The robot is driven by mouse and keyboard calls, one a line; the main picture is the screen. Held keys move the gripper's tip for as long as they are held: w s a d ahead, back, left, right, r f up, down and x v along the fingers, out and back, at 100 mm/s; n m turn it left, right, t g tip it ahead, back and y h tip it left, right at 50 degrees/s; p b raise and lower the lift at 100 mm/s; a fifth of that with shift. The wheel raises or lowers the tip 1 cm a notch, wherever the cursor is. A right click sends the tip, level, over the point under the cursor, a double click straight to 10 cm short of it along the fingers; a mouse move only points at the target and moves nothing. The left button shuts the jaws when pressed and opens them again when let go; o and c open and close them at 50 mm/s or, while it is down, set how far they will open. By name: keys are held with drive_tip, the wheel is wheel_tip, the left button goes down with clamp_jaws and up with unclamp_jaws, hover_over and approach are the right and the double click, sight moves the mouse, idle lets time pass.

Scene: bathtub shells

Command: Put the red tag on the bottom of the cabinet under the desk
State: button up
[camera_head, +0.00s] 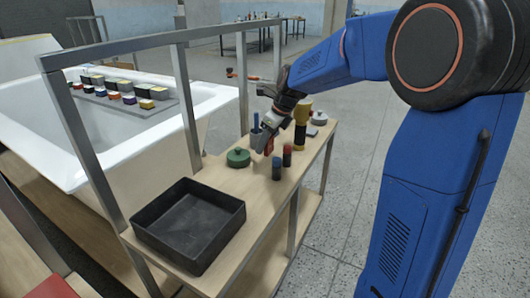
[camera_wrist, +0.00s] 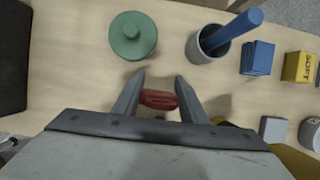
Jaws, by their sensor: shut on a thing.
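My gripper (camera_head: 262,150) is over the right part of the wooden desk top (camera_head: 226,178), pointing down. In the wrist view, my gripper (camera_wrist: 158,92) is shut on a small red tag (camera_wrist: 158,99) held between its fingertips. The red tag (camera_head: 269,146) also shows as a small red patch at the fingers in the head view. How high it is above the desk top is hard to tell. A lower wooden board (camera_head: 268,262) shows under the desk top; most of the space under the desk is hidden.
A black tray (camera_head: 165,240) stands on the desk's near end. A metal frame (camera_head: 183,95) rises behind, beside a white bathtub (camera_head: 110,140).

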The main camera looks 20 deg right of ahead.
drive_tip(key=shift+f, duration=1.8)
drive_tip(key=shift+f, duration=0.1)
drive_tip(key=o, duration=1)
